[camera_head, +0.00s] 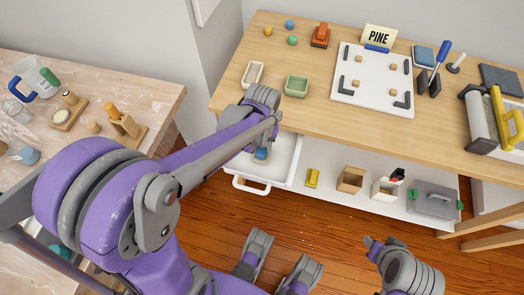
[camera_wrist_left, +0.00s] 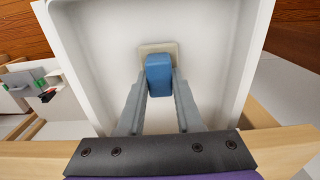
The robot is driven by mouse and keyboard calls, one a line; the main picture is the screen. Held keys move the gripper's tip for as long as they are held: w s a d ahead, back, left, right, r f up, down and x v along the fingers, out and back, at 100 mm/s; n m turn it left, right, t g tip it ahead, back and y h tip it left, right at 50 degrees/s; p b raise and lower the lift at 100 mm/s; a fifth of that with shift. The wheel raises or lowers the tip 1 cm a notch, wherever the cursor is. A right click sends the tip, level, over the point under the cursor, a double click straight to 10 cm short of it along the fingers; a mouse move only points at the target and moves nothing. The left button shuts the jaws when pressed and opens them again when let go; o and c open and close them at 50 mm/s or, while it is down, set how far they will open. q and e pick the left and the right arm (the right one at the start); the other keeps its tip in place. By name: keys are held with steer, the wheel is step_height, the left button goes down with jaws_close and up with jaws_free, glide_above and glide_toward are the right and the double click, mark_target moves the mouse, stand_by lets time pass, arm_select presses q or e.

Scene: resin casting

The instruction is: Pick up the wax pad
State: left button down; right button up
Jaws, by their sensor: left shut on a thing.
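The wax pad (camera_wrist_left: 152,48), a cream square with a blue block-shaped grip on top (camera_wrist_left: 159,75), is inside the open white drawer. My left gripper (camera_wrist_left: 159,88) is shut on the blue grip, one finger on each side. In the head view the blue grip (camera_head: 261,153) shows small below my left wrist, and the cream part is hard to make out. I cannot tell whether the pad touches the drawer floor. Part of my right gripper (camera_head: 372,243) seems to show at the bottom right, but its jaw opening is unclear.
The white drawer (camera_head: 290,172) is pulled out under the wooden table (camera_head: 315,117), its walls close around my gripper. A low shelf holds a yellow block (camera_head: 313,178), a wooden box (camera_head: 350,180) and a grey case (camera_head: 433,200). A cream tray (camera_head: 253,74) and green tray (camera_head: 297,86) stand above.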

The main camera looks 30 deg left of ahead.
mark_target(263, 147)
arm_select(q)
step_height(263, 147, up, 10)
steer(key=p, duration=0.2)
steer(key=shift+p, duration=0.3)
steer(key=c, duration=1.1)
jaws_free()
jaws_close()
